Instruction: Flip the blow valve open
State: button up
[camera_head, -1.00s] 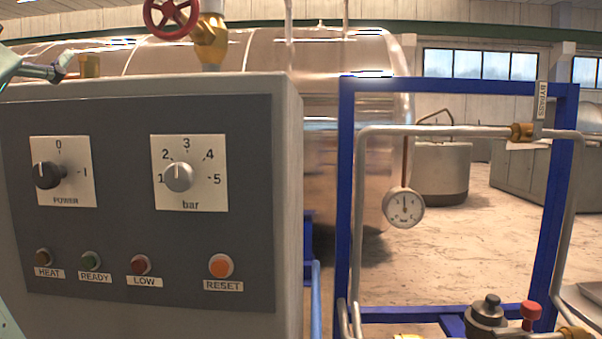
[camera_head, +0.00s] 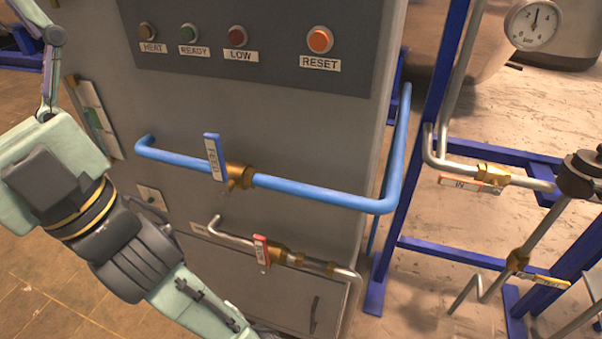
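A small valve with a red lever (camera_head: 261,250) sits on the lower silver pipe of the grey cabinet, on a brass body. Its lever stands roughly upright, across the pipe. It bears a white tag too small to read, so I cannot confirm that it is the blow valve. Above it, a blue-lever valve (camera_head: 214,157), whose tag seems to read FEED, stands upright across a blue pipe. My arm (camera_head: 110,220) runs along the left side, beside the cabinet and apart from these levers. My gripper's fingers do not show.
The cabinet (camera_head: 270,120) carries lamps and a RESET button (camera_head: 320,40). The blue pipe (camera_head: 320,192) juts out in front of it. At right, a blue frame (camera_head: 410,180) holds pipes, an orange-lever valve (camera_head: 468,184), a yellow-lever valve (camera_head: 545,281) and a gauge (camera_head: 533,22).

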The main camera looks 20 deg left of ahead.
aim_at(261, 243)
jog(key=k+l, duration=0.1)
jog(key=l, duration=0.25)
jog(key=k+l, duration=0.1)
jog(key=l, duration=0.3)
jog(key=k+l, duration=0.1)
jog(key=l, duration=0.25)
jog(key=k+l+u, duration=0.1)
jog(key=l, duration=0.25)
